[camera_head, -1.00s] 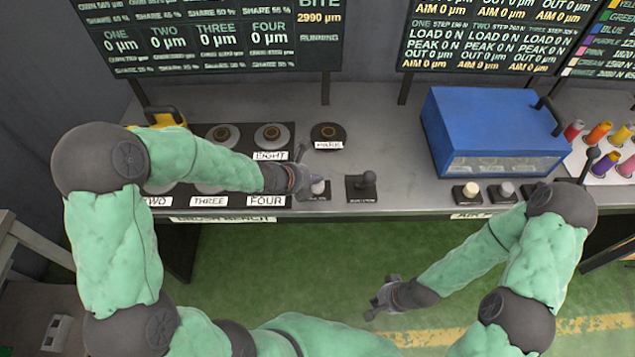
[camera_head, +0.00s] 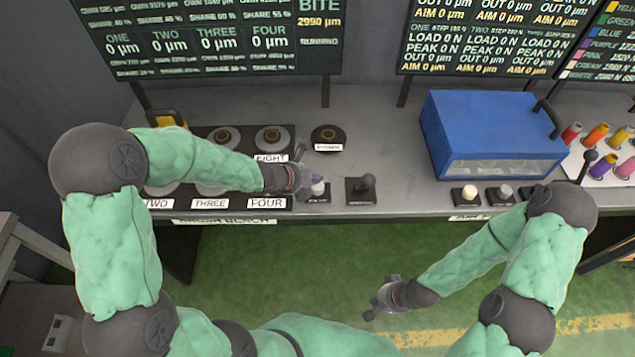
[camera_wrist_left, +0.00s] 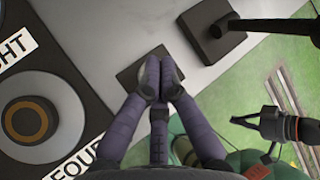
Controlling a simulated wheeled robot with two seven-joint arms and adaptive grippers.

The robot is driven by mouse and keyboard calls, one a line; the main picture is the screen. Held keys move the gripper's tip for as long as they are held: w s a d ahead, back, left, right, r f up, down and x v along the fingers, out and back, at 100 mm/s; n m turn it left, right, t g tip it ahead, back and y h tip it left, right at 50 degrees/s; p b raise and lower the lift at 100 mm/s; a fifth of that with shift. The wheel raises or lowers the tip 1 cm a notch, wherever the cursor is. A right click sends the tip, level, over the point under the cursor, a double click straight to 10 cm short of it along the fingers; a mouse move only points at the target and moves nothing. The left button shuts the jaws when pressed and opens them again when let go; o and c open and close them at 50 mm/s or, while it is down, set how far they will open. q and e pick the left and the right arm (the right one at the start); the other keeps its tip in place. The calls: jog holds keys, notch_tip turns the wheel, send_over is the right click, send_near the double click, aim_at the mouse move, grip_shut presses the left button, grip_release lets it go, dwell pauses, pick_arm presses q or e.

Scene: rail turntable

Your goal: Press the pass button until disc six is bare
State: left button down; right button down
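My left gripper (camera_head: 310,186) is at the front of the bench, beside a small button with a pale cap (camera_head: 318,188). In the left wrist view its fingertips (camera_wrist_left: 158,75) are together over a dark button plate (camera_wrist_left: 128,76), with nothing seen between them; the fingers hide the cap, so I cannot tell whether they touch it. Round discs stand in two rows on a black panel; the labels TWO, THREE, FOUR (camera_head: 266,202) and EIGHT (camera_head: 270,157) show. Disc six is not identifiable, as my left arm covers part of the panel. My right gripper (camera_head: 378,300) is open and empty, over the green floor.
A dark joystick-like control (camera_head: 362,188) stands right of the button. A separate round disc (camera_head: 328,136) sits behind it. A blue box (camera_head: 490,135) and colored spools (camera_head: 598,134) are further right. Screens (camera_head: 210,38) hang behind; one reads RUNNING and 2990 µm.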

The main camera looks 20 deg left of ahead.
aim_at(314, 187)
pick_arm(q)
jog(key=shift+r, duration=0.2)
notch_tip(314, 187, up, 5)
jog(key=p, duration=0.4)
dwell(0.3)
jog(key=shift+f, duration=0.1)
dwell(0.7)
